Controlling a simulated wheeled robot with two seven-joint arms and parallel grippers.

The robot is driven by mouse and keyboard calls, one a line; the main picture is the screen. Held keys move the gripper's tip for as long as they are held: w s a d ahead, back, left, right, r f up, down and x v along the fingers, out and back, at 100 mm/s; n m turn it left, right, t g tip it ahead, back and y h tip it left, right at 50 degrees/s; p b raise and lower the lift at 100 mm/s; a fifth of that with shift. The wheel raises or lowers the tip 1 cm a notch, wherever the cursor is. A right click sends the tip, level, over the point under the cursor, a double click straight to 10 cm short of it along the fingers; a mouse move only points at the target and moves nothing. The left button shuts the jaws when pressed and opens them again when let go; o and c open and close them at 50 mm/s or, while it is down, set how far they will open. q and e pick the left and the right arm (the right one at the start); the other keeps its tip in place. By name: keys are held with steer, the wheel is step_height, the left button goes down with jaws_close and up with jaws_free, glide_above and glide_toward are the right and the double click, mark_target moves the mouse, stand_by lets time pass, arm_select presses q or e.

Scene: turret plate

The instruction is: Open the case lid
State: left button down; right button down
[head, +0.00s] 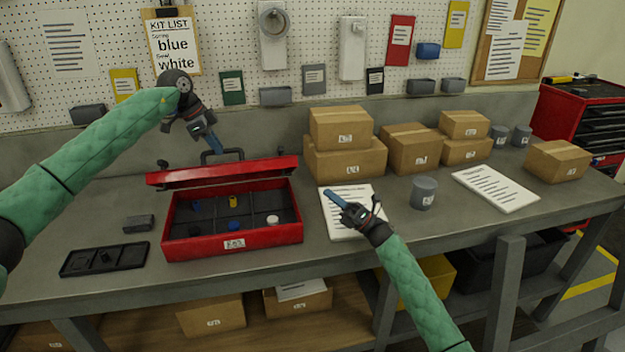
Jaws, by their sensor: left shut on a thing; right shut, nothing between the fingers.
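The red case (233,244) stands on the workbench with its lid (222,174) raised and tilted back, so the divided dark inside shows. A blue part, a yellow part (233,201), another blue part (234,225), a black part and a white part (272,219) lie in it. The dark handle (206,158) is at the lid's raised edge. My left gripper (212,146) is shut on the handle; its fingers partly hide the contact. My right gripper (340,201) is shut and empty over a paper sheet (347,222), right of the case.
A black tray (104,259) and a small grey block (138,223) lie left of the case. Cardboard boxes (345,162) stand behind right. A grey cup (423,193) and another sheet (495,188) are further right. A kit list (173,45) reading blue and white hangs on the pegboard.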

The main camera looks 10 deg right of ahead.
arm_select(q)
steer(key=shift+w+a+f, duration=0.1)
steer(key=shift+a+f, duration=0.05)
steer(key=shift+f, duration=0.3)
arm_select(e)
steer(key=x, duration=1)
steer(key=shift+f, duration=0.1)
arm_select(q)
steer(key=shift+d+f, duration=0.2)
steer(key=shift+d, duration=0.05)
arm_select(e)
steer(key=shift+w+d+r, duration=0.25)
steer(key=shift+w+r, duration=0.4)
steer(key=shift+r, duration=0.15)
arm_select(q)
steer(key=c, duration=1.5)
jaws_free()
steer(key=shift+o, duration=0.5)
arm_select(e)
steer(key=shift+a, duration=0.15)
arm_select(q)
steer(key=shift+a+r, duration=0.1)
steer(key=shift+r, duration=0.05)
